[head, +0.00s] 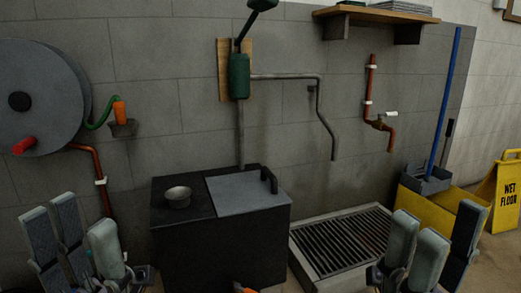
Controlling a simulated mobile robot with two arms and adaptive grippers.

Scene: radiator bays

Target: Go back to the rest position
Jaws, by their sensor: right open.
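My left gripper (84,234) is at the lower left of the head view. Its grey fingers point up and stand apart, with nothing seen between them. My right gripper (445,240) is at the lower right, also with its fingers up, open and empty. Both grippers are in front of the wall fixtures, and their lower parts are cut off by the picture's bottom edge.
A black box (220,245) with a metal cup (177,197) on top stands between my grippers. A floor grate (345,245) lies to its right. A hose reel (40,97), pipes, a shelf (375,15) and a yellow mop bucket (455,196) line the wall.

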